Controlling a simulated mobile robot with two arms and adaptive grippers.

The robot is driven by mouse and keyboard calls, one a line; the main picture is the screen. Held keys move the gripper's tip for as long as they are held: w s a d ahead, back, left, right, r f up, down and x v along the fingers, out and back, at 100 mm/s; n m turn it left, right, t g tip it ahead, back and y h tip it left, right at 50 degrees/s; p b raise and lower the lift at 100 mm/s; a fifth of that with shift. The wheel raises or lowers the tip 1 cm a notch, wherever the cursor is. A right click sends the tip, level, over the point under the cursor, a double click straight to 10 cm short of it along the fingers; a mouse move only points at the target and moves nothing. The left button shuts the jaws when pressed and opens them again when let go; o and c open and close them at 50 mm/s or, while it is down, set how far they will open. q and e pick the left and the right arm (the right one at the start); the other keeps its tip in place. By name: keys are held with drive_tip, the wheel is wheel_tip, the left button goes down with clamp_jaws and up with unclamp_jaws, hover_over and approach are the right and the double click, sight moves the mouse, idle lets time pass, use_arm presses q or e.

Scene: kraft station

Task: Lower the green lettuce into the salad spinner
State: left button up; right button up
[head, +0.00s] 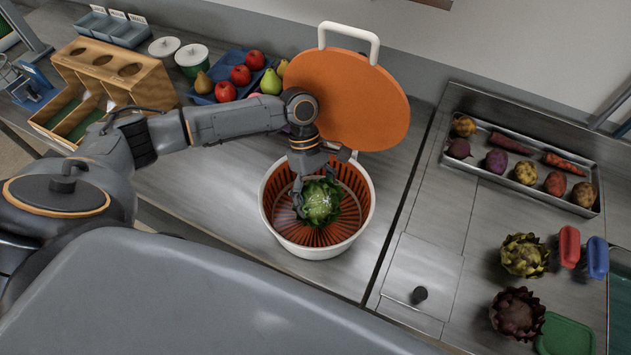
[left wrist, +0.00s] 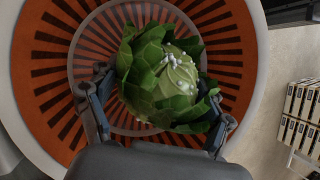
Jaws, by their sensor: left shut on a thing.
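The green lettuce (head: 321,201) is a leafy round head. It shows large in the left wrist view (left wrist: 165,80). My left gripper (head: 312,190) is shut on it, with a finger on each side of the head in the left wrist view (left wrist: 155,108). The salad spinner (head: 364,205) is a white bowl with an orange slotted basket (left wrist: 50,65). The lettuce is over the basket's middle, within the rim's outline in both views. I cannot tell whether it touches the basket floor. The orange lid (head: 355,100) with a white handle stands tilted behind the bowl. My right gripper is not in view.
A blue tray (head: 205,98) of apples and pears is behind my left arm, beside a wooden bin box (head: 125,70). To the right are a metal vegetable tray (head: 460,175) and two artichokes (head: 525,255). Bare counter lies left of the spinner.

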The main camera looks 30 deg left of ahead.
use_arm(q)
drive_tip(key=shift+f, duration=1.15)
idle(0.5)
idle(0.4)
drive_tip(key=o, duration=1.2)
drive_tip(key=shift+c, duration=0.2)
wheel_tip(320, 180, up, 10)
